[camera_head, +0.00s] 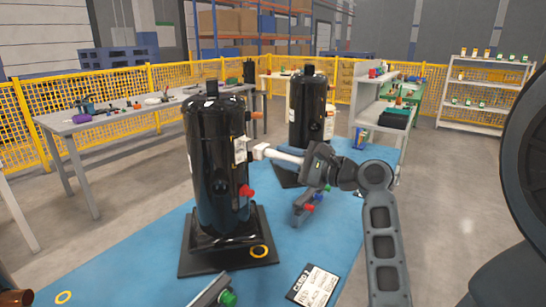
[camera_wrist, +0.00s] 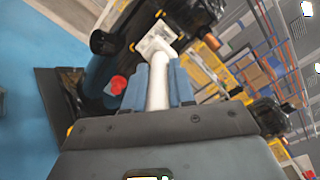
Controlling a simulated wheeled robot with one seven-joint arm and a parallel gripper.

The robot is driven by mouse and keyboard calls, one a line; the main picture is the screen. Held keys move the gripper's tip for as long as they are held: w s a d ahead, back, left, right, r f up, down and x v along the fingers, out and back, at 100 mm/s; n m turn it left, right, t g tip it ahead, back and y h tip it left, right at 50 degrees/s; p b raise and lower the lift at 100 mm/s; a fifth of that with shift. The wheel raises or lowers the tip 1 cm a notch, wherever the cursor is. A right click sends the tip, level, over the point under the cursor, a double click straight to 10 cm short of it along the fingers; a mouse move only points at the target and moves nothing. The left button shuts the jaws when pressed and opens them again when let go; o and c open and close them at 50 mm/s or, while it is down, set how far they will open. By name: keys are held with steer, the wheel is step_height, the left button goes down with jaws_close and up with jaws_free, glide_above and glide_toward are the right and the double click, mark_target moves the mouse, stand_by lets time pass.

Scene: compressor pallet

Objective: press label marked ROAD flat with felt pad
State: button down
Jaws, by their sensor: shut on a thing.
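A tall black compressor (camera_head: 212,175) stands upright on a square black base on the blue mat. A pale label (camera_head: 240,149) is on its right side; its lettering is too small to read. The label also shows in the wrist view (camera_wrist: 157,40). My gripper (camera_head: 308,160) is to the right of this compressor, shut on the white handle of the felt pad tool (camera_head: 283,156). In the wrist view the handle (camera_wrist: 158,88) lies between my two blue-grey fingers (camera_wrist: 159,75). The tool's head is at the label; I cannot tell whether it touches. The pad's face is hidden.
A red cap (camera_head: 247,191) and an orange cap (camera_head: 257,115) stick out near the label. A second black compressor (camera_head: 307,105) stands behind. A printed card (camera_head: 315,285) lies on the blue mat (camera_head: 290,248). A grey workbench (camera_head: 130,117) is at the left.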

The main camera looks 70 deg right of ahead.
mark_target(265, 152)
steer(key=shift+b+x, duration=0.65)
steer(key=shift+x, duration=1.35)
steer(key=shift+w, duration=0.3)
steer(key=shift+w+d, duration=0.15)
steer(key=shift+w, duration=0.2)
steer(key=shift+s, duration=0.1)
steer(key=shift+p+v, duration=0.8)
steer(key=shift+v, duration=0.85)
steer(key=shift+f, duration=0.1)
steer(key=shift+w+d+f, duration=0.15)
steer(key=shift+w+f, duration=0.15)
steer(key=shift+w, duration=0.35)
steer(key=shift+w+d+f, duration=0.1)
steer(key=shift+w+f, duration=0.25)
steer(key=shift+w, duration=0.3)
